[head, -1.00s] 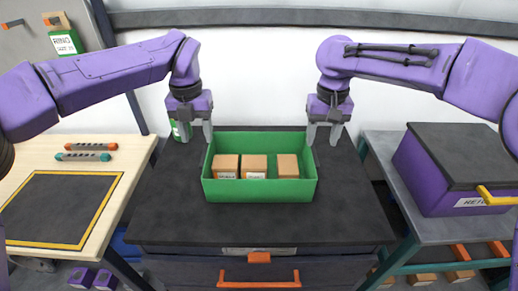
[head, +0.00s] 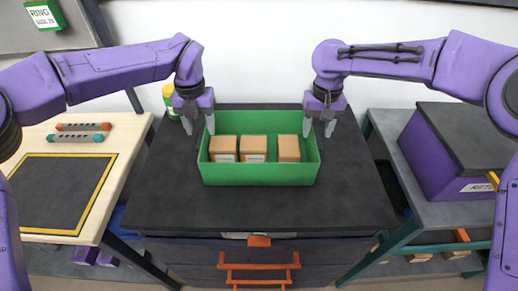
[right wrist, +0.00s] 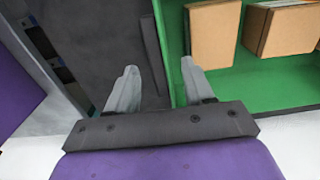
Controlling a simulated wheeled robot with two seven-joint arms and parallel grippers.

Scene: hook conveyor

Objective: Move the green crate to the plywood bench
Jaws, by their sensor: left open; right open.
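The green crate (head: 258,174) stands on a dark cabinet top and holds three brown boxes (head: 254,148). The plywood bench (head: 125,142) is at the left in the head view, with a yellow-edged black mat. My left gripper (head: 199,130) is open at the crate's left wall. My right gripper (head: 319,130) is open at the crate's right wall. In the right wrist view the right gripper (right wrist: 157,76) has one finger on each side of the crate's wall (right wrist: 172,55). Neither gripper grips the crate; whether the fingers touch it I cannot tell.
The dark cabinet top (head: 260,212) is clear in front of the crate. A green container with a yellow lid (head: 170,98) stands behind my left gripper. A purple box (head: 445,160) sits on the grey table at right. Two small tools (head: 80,138) lie on the bench behind the mat.

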